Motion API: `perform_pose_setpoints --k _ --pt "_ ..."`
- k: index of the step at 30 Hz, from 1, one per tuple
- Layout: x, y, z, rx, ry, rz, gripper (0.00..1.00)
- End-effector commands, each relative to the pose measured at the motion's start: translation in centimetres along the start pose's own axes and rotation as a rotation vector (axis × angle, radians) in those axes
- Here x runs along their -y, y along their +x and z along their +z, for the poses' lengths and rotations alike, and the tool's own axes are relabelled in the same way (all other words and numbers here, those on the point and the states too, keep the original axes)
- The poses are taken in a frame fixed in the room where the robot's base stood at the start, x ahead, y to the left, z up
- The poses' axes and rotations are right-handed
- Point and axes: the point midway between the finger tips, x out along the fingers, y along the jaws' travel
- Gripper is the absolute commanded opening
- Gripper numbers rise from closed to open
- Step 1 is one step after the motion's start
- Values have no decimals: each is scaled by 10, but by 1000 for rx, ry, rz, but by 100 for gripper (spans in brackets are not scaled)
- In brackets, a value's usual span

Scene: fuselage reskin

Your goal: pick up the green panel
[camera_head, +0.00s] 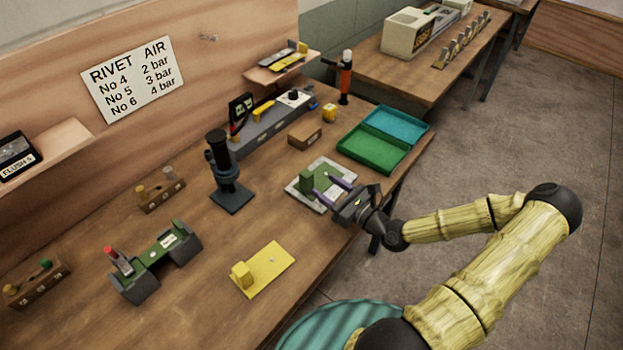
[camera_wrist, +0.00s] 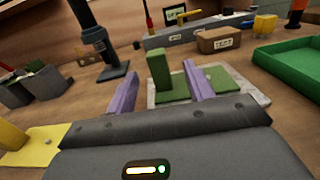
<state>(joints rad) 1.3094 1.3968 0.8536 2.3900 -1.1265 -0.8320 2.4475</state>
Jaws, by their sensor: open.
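The green panel (camera_head: 324,189) lies flat on a pale grey plate (camera_head: 295,192) near the bench's front edge. A green upright block (camera_head: 305,181) stands at its left end. In the wrist view the green panel (camera_wrist: 222,82) and its upright block (camera_wrist: 160,70) show ahead of my gripper. My gripper (camera_head: 341,186) is open, its two purple fingers reaching toward the panel from the front right. In the wrist view the fingers (camera_wrist: 158,84) stand apart with the upright block seen between them. I cannot tell whether they touch anything.
A yellow panel (camera_head: 268,272) with a block lies to the left. A green and teal tray (camera_head: 372,152) is to the right. A dark press (camera_head: 229,180) and a small brown box (camera_head: 304,137) stand behind. Bare wood lies between the plate and the yellow panel.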

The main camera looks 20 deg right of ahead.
Motion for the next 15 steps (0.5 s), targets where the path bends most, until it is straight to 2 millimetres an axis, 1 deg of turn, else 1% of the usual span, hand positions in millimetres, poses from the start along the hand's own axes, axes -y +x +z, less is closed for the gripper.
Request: perform_pose_setpoints --k 1,7,10,15 --pt "0 8 2 0 0 1 53" --pt "1 35 2 0 0 -1 53" --pt "1 42 1 0 1 -3 53" --pt "0 45 0 0 1 0 53"
